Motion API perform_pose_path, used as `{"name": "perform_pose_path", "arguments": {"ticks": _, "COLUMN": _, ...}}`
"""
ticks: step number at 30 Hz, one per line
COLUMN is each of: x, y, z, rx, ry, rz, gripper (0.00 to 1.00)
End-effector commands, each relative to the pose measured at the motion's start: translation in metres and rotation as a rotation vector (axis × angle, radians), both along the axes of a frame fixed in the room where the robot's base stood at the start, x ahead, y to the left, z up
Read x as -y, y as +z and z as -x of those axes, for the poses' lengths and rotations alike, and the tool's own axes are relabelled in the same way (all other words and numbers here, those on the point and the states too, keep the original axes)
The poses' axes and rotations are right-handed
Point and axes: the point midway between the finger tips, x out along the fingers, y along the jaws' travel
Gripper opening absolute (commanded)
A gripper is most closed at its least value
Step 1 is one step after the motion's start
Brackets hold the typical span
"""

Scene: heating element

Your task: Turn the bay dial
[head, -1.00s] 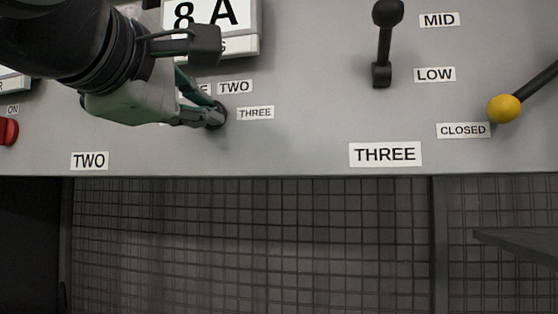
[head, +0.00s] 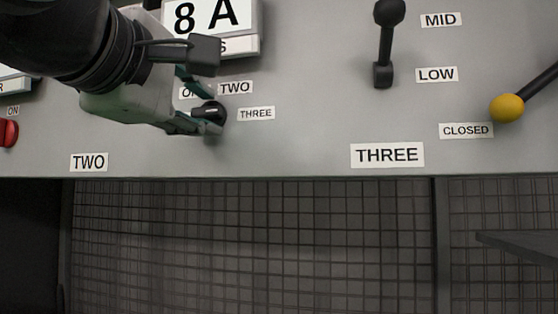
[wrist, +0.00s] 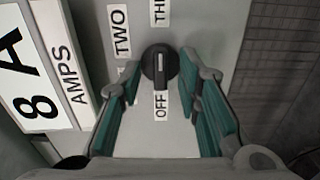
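The bay dial (head: 209,112) is a round black knob with a raised grip and a white line, on the grey panel. It also shows in the wrist view (wrist: 160,66), where its grip lies upright in the picture, in line with the OFF label (wrist: 160,106) below and the THREE label (wrist: 158,12) above. I cannot tell which end is the pointer. My gripper (wrist: 161,74) is open, with one teal finger on each side of the dial and visible gaps between. In the head view my gripper (head: 213,107) reaches the dial from the upper left and partly hides its labels.
An AMPS display (head: 213,18) sits just above the dial. A black lever (head: 385,45) with MID and LOW labels, a yellow-tipped handle (head: 507,108) and a red switch (head: 8,132) are on the same panel. A dark mesh (head: 260,245) lies below the panel edge.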

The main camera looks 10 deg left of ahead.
Motion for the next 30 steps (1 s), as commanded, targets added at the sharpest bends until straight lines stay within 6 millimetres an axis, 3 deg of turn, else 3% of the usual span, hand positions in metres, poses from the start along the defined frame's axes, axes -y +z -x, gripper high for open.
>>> {"name": "perform_pose_path", "arguments": {"ticks": 11, "x": -0.005, "y": -0.004, "z": 0.010, "rx": -0.006, "ry": 0.007, "rz": 0.010, "gripper": 0.32}}
{"name": "perform_pose_path", "arguments": {"ticks": 24, "x": -0.011, "y": -0.004, "z": 0.093, "rx": -0.002, "ry": 0.012, "rz": 0.009, "gripper": 0.32}}
{"name": "perform_pose_path", "arguments": {"ticks": 30, "x": -0.013, "y": -0.004, "z": 0.116, "rx": -0.004, "ry": 0.010, "rz": 0.011, "gripper": 0.32}}
